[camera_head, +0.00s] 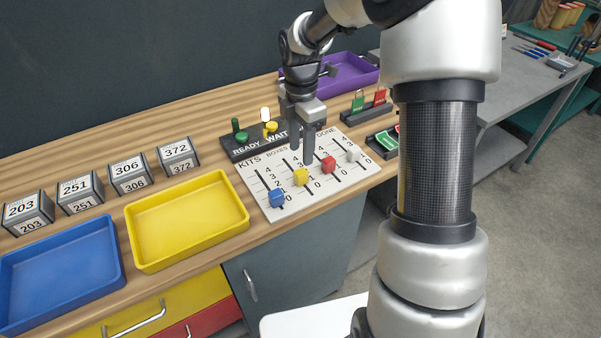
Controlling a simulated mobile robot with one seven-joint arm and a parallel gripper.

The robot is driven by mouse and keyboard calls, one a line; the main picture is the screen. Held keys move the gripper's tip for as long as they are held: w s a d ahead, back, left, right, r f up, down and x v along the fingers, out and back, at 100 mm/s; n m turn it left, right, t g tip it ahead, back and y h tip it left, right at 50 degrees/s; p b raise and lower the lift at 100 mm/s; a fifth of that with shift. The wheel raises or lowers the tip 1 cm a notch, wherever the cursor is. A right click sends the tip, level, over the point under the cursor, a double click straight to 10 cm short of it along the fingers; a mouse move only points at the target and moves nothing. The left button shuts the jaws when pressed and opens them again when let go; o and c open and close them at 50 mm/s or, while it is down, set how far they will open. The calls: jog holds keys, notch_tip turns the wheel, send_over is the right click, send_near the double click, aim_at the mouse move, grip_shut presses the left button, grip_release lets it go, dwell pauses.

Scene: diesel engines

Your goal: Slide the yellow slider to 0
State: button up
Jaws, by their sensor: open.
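The yellow slider (300,177) sits on the white slider board (262,208), low in its track near the 1 and 0 marks; I cannot tell its exact value. My gripper (301,150) points down over the board with its two fingers apart. It is empty, above and behind the yellow slider in the picture, and does not appear to touch it. The fingers hide part of the board's upper marks.
A blue slider (276,198) is left of the yellow one; a red slider (328,164) and a white slider (353,155) are right. A dark READY/WAIT panel (240,152) stands behind. A yellow tray (188,222) lies left. My arm blocks the right side.

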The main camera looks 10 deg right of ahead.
aim_at(301, 172)
notch_tip(301, 172, down, 9)
jog(key=shift+f+b, duration=0.1)
jog(key=shift+b, duration=0.3)
grip_shut()
